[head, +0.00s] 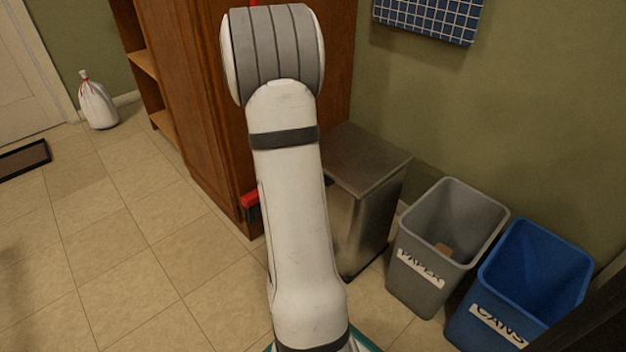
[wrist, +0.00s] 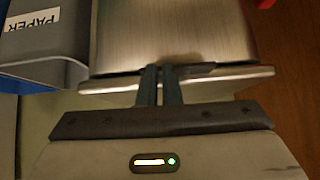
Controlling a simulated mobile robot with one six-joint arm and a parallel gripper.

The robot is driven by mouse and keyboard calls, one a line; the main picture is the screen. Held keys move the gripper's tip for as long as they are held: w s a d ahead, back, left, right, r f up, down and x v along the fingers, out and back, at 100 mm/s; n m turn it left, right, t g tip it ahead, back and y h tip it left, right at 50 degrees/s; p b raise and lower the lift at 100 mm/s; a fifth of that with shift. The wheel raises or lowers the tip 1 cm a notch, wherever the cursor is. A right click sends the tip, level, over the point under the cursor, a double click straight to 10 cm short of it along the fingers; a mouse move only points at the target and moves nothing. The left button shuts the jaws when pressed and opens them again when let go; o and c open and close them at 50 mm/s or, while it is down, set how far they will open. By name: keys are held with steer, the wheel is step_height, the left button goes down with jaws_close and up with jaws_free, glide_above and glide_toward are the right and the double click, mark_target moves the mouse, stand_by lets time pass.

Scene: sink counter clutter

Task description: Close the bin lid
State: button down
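The metal bin (head: 360,220) stands against the wall beside the wooden cabinet, partly hidden behind my arm. Its flat lid (head: 366,157) lies level across the top in the head view, with no clear gap at the visible edges. In the wrist view the bin's brushed-metal body (wrist: 175,35) fills the top middle, and the lid's edge (wrist: 225,80) runs across below it. My gripper (wrist: 160,68) has its two fingers close together, shut and empty, overlapping the lid edge in the picture. I cannot tell whether they touch it. The head view hides the gripper behind my arm.
A grey paper bin (head: 450,220) and a blue cans bin (head: 530,275) stand right of the metal bin. The wooden cabinet (head: 195,100) is at its left. A red-topped brush (head: 250,199) is by the cabinet.

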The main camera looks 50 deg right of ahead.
steer(key=shift+s+a+f, duration=0.1)
steer(key=shift+s+f, duration=0.15)
steer(key=shift+f, duration=0.3)
steer(key=shift+s+f, duration=0.2)
steer(key=shift+f, duration=0.3)
steer(key=w+a+f, duration=0.2)
steer(key=a, duration=0.7)
steer(key=s+a+r+n+t+y+p, duration=0.1)
steer(key=s+a+r+n+y+p, duration=0.2)
steer(key=r, duration=1.6)
steer(key=s+a+r+n+t+y+p, duration=0.1)
steer(key=s+a+r+n+y+p, duration=0.1)
steer(key=a+r+n+p, duration=0.7)
steer(key=s+a+r+n+t+y+p, duration=0.1)
steer(key=s+a+r+n+y+p, duration=0.2)
steer(key=a+r+p, duration=1.2)
step_height(320, 180, up, 16)
steer(key=s+n+p, duration=0.2)
steer(key=n+p, duration=0.2)
steer(key=p, duration=1)
steer(key=shift+y, duration=0.3)
steer(key=shift+s, duration=0.1)
